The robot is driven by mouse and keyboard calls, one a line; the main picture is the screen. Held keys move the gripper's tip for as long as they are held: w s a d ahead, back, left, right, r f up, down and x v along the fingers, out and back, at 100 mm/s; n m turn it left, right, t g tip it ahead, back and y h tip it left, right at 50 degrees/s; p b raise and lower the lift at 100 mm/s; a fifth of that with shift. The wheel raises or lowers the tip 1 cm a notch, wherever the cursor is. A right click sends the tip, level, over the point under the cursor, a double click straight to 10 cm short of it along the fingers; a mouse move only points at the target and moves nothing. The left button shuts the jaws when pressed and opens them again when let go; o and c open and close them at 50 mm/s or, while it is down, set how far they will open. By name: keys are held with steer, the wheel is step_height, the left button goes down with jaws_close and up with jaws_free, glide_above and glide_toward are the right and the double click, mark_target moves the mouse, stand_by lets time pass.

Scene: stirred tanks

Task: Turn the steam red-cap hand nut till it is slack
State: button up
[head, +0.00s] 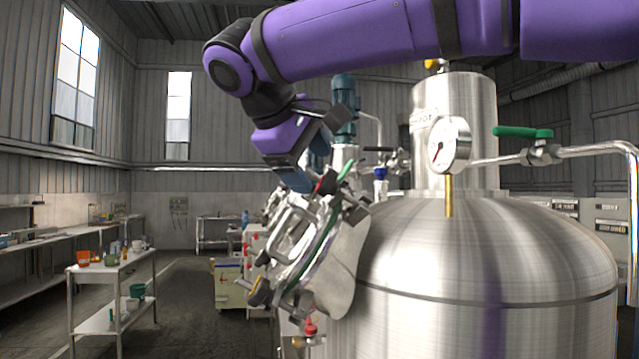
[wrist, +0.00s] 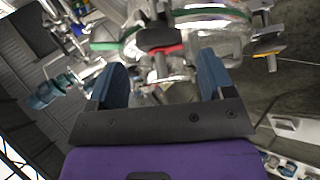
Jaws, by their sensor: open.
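The hand nut with red (wrist: 162,48) shows in the wrist view as a dark knob with a red band. It is on the tank's tilted hatch, just beyond my fingertips. In the head view a small red and dark part (head: 322,184) shows at the hatch's upper edge, close to my gripper (head: 306,180). My gripper also shows in the wrist view (wrist: 161,75), its two blue fingers apart and nothing between them. The nut appears in line with the gap, apart from the fingers. Whether the nut is tight or slack cannot be seen.
The hatch (head: 297,232) has a bright frame and a green seal. Another nut with a yellow band (wrist: 268,52) is at right in the wrist view. The steel tank (head: 490,260), gauge (head: 450,143) and green-handled valve (head: 523,132) stand at right. A cart (head: 112,265) is far left.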

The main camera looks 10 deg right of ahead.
mark_target(319, 177)
steer(key=shift+x, duration=2.4)
steer(key=c, duration=0.9)
